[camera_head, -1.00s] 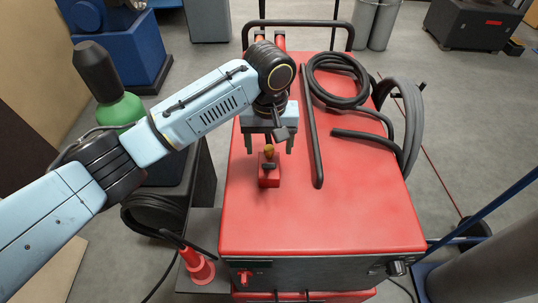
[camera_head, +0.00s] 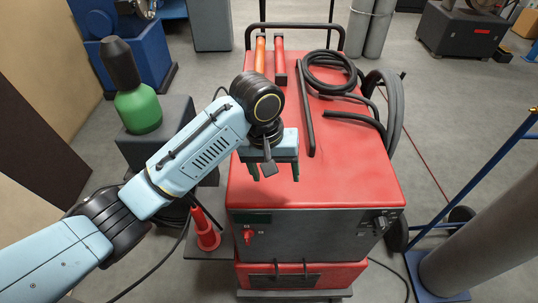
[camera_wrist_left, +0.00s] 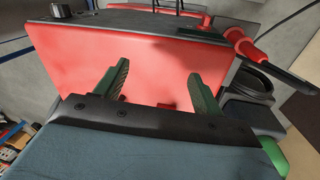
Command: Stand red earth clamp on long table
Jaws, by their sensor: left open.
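My left gripper (camera_head: 275,177) is open over the front part of the red machine top (camera_head: 340,182). Its two fingers spread apart in the left wrist view (camera_wrist_left: 160,76), with the red surface beyond them. A small red shape (camera_wrist_left: 166,106) shows at the palm's edge between the finger bases; most of it is hidden, and I cannot tell whether it is the red earth clamp. No clamp shows on the machine top in the head view, where my wrist and gripper cover part of it. I cannot make out a long table. My right gripper is not in view.
A black bar (camera_head: 306,118) and coiled black hoses (camera_head: 330,72) lie on the machine top. A red cone-shaped piece (camera_head: 205,232) stands at its left. A green bottle (camera_head: 138,108) is farther left, a blue-framed cart (camera_head: 480,185) at right.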

